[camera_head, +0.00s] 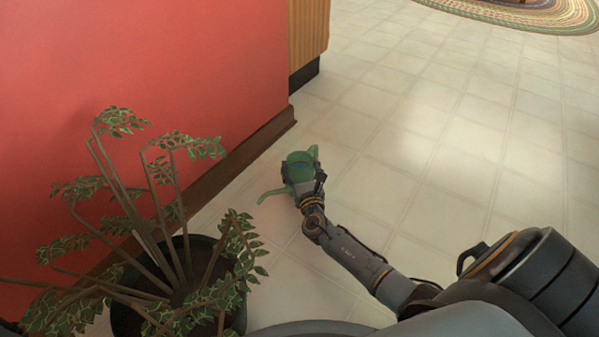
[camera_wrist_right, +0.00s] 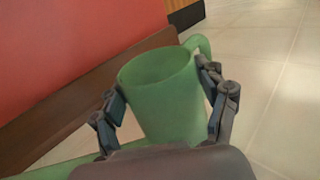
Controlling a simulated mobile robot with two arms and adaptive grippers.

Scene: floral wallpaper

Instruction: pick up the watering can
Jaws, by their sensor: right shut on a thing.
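The green watering can (camera_head: 298,157) is in the middle of the head view, near the red wall's baseboard. Its spout points to the lower left and its handle is at the upper right. My right gripper (camera_head: 304,182) is at the can. In the right wrist view, the can (camera_wrist_right: 165,95) stands between the two fingers of my right gripper (camera_wrist_right: 168,105), which are shut on its sides. Its open top faces up. Whether its base touches the floor is hidden. My left gripper is not in view.
A potted plant (camera_head: 180,285) with spreading branches stands at the lower left. The red wall (camera_head: 150,60) with a brown baseboard (camera_head: 235,165) runs behind the can. The tiled floor (camera_head: 440,150) to the right is clear. A braided rug (camera_head: 530,14) lies at the top right.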

